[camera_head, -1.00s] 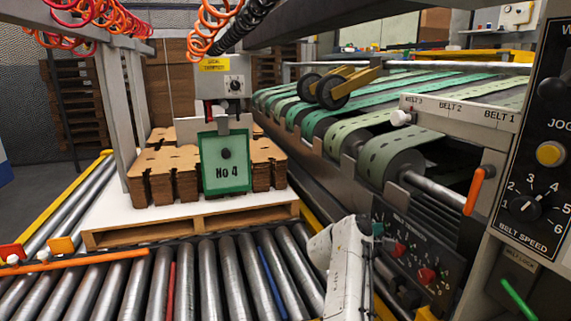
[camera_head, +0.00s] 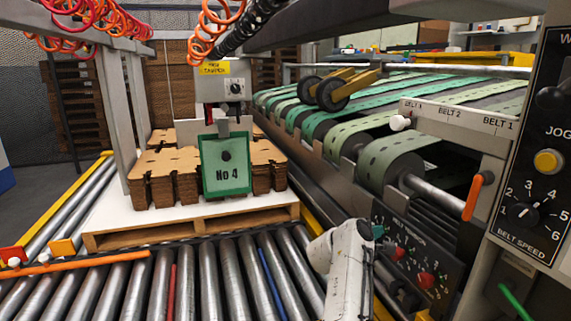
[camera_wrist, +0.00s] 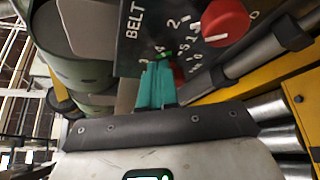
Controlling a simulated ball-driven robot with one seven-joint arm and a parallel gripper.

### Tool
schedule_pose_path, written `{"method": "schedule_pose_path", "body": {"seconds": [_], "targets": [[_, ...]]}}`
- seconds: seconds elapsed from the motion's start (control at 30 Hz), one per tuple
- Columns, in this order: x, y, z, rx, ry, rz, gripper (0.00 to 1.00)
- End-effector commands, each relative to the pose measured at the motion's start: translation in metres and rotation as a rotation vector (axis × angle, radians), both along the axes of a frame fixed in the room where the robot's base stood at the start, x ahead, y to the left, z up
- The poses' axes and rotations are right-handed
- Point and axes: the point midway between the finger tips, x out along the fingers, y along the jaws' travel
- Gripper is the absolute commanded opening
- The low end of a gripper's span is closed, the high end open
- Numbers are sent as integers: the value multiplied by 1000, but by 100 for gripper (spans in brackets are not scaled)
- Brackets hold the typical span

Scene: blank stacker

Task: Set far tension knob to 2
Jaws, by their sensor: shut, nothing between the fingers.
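The dark belt tension panel (camera_head: 409,234) stands below the belts at the right. It carries red knobs; one is near the middle (camera_head: 397,252) and one is nearer to me (camera_head: 427,279). My gripper (camera_head: 378,231) is at the panel's far end, its teal fingers together. In the wrist view the fingers (camera_wrist: 154,86) are shut and point at dial numerals on the panel. The far knob is mostly hidden behind them; a small green mark and a red sliver show beside the tips. I cannot read its setting or tell contact. Another red knob (camera_wrist: 225,22) shows clear of the fingers.
A roller conveyor (camera_head: 210,285) and a pallet (camera_head: 185,229) with stacked blanks and a green No 4 plate (camera_head: 226,180) are at the left. The belt speed panel (camera_head: 530,190) and an orange handle (camera_head: 474,197) are at the right. A yellow rail runs close beside my gripper.

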Motion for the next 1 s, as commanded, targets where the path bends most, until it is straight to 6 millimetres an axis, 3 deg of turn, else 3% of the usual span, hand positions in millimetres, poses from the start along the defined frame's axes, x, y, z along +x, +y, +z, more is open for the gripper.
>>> {"method": "schedule_pose_path", "body": {"seconds": [0.53, 1.0], "targets": [[-17, 53, -2, 0, 0, 1, 0], [-18, 55, -3, -3, -2, -3, 0]]}}
